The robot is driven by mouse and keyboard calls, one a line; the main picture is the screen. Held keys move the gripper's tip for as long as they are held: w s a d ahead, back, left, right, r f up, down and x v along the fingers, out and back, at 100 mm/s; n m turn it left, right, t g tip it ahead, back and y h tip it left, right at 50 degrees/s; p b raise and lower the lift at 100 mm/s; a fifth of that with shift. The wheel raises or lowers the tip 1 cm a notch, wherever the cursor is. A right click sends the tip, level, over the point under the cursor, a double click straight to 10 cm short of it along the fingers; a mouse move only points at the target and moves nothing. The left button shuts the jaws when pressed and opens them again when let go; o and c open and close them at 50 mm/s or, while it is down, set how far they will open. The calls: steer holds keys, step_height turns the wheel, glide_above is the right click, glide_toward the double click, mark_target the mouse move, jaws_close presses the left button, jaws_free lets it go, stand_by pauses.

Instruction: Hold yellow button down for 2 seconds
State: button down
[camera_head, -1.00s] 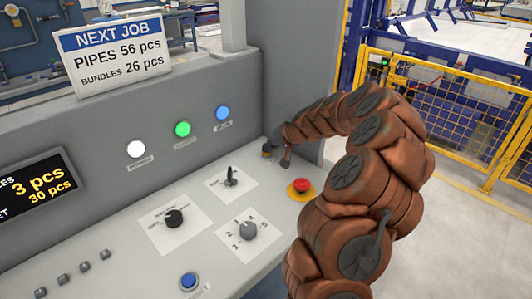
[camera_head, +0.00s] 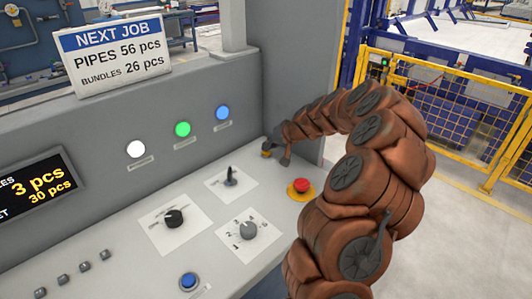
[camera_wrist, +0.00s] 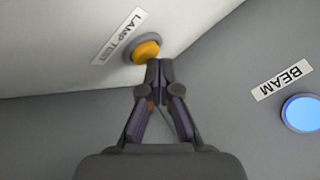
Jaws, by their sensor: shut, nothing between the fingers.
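The yellow button (camera_wrist: 146,51) shows in the wrist view, round in a grey ring, with a "LAMP TEST" label beside it. In the head view the yellow button (camera_head: 266,154) is a small patch at the back of the panel, partly hidden by my gripper. My gripper (camera_wrist: 160,66) is shut and empty. Its tips are right by the lower right edge of the button in the wrist view; I cannot tell whether they touch it. In the head view my gripper (camera_head: 276,150) is small at the end of my arm.
A red emergency button (camera_head: 301,186) on a yellow base sits below my forearm. A black lever switch (camera_head: 231,177) and two rotary knobs are left of it. Lit white, green and blue lamps (camera_head: 222,112) are on the upright wall; a blue lamp (camera_wrist: 303,113) shows in the wrist view.

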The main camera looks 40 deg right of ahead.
mark_target(268, 152)
steer(key=shift+r, duration=0.45)
steer(key=shift+r, duration=0.1)
steer(key=shift+r+p, duration=0.5)
steer(key=shift+r, duration=1.9)
